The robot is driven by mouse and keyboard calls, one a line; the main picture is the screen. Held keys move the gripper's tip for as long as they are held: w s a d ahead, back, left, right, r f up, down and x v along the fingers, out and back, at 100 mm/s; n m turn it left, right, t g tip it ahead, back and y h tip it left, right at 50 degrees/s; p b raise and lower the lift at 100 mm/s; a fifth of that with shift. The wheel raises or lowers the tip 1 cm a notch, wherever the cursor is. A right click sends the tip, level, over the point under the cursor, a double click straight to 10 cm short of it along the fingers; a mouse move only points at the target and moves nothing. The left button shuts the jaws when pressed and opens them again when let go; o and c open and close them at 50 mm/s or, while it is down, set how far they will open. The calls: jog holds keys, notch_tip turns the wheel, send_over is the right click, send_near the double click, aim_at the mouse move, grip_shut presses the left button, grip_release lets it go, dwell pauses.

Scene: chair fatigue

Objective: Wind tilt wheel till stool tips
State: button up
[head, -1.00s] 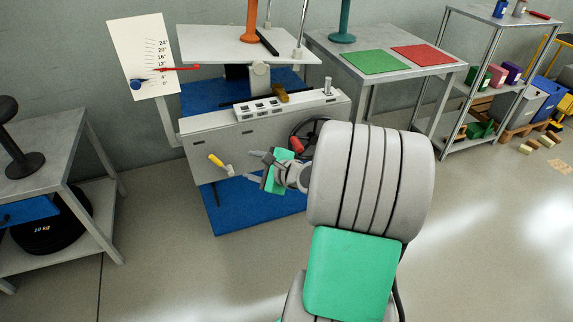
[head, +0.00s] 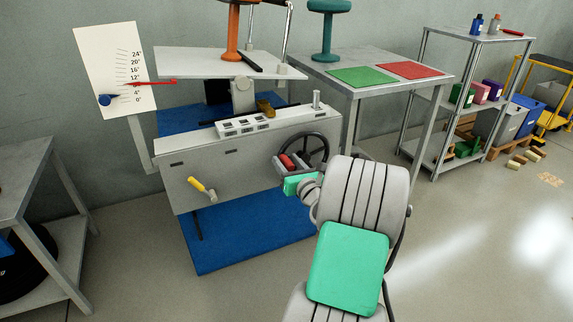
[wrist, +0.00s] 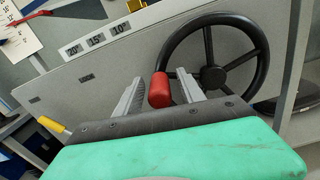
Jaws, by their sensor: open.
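The black tilt wheel (head: 318,146) with its red knob (head: 287,161) sits at the right of the grey machine front. In the wrist view, the wheel (wrist: 258,55) fills the upper right and the red knob (wrist: 160,90) stands between my two fingers. In the head view, my gripper (head: 290,170) partly hides the wheel's lower left. An orange stool (head: 233,30) stands upright on the slightly sloping white platform (head: 190,62); its top is cut off.
The dial board (head: 110,65) has a red pointer (head: 155,83) between 4° and 12°, and a blue marker at 0°. A yellow-handled crank (head: 198,185) juts from the machine front. A teal stool (head: 327,30) and green and red mats are on the table at right.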

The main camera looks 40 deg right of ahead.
jog(key=shift+c, duration=0.6)
grip_shut()
jog(key=shift+a, duration=0.1)
dwell(0.6)
